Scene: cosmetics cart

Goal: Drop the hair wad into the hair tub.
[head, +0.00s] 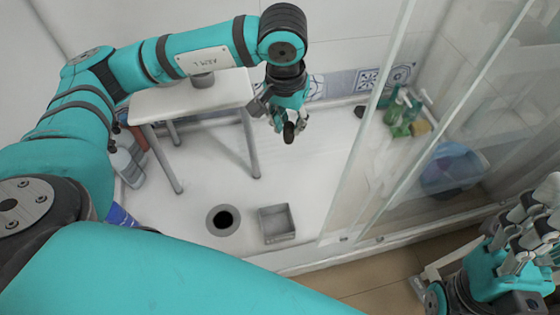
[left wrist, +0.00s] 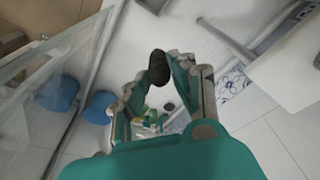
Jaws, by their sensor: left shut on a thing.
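My left gripper (head: 290,128) is shut on the hair wad (head: 289,133), a small dark lump. It holds the wad up above the white floor, in front of the stool. In the left wrist view the dark wad (left wrist: 158,68) sits at the fingertips. The hair tub (head: 277,223), a small grey open square box, stands on the floor, lower in the head view than the wad and apart from it. My right gripper (head: 528,225) is at the lower right; its finger opening is unclear.
A round drain (head: 222,219) with a dark hole lies left of the tub. A white stool (head: 190,100) stands behind. Glass panels (head: 375,150) rise at right, with green bottles (head: 405,115) and a blue basin (head: 452,168) beyond. White bottles (head: 127,158) stand at left.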

